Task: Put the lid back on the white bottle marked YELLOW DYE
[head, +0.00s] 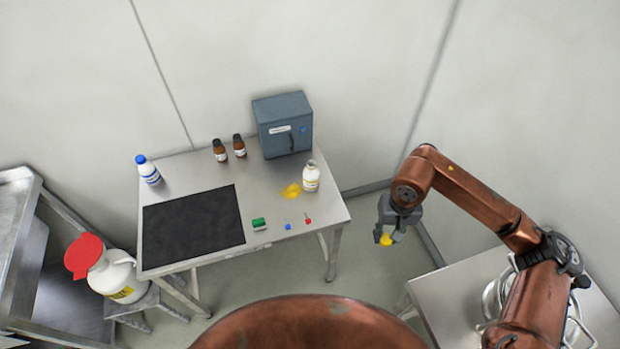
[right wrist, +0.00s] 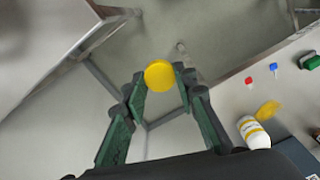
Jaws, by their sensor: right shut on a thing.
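My right gripper (head: 386,238) is shut on a yellow lid (head: 386,240) and holds it in the air to the right of the metal table, over the floor. In the right wrist view the lid (right wrist: 159,75) sits between the fingertips (right wrist: 160,82). The white bottle (head: 311,177) stands upright and open near the right edge of the table, next to a yellow spill (head: 291,190). The bottle, with yellow bands on its label, also shows in the right wrist view (right wrist: 254,133). The label's words are too small to read. My left gripper is not in view.
The metal table (head: 188,171) holds a blue-grey box (head: 284,125), two brown bottles (head: 220,150), a blue-capped bottle (head: 148,170), a black mat (head: 193,222), a green block (head: 259,224) and small blue and red items (head: 307,219). A red-topped jug (head: 112,277) stands at the left.

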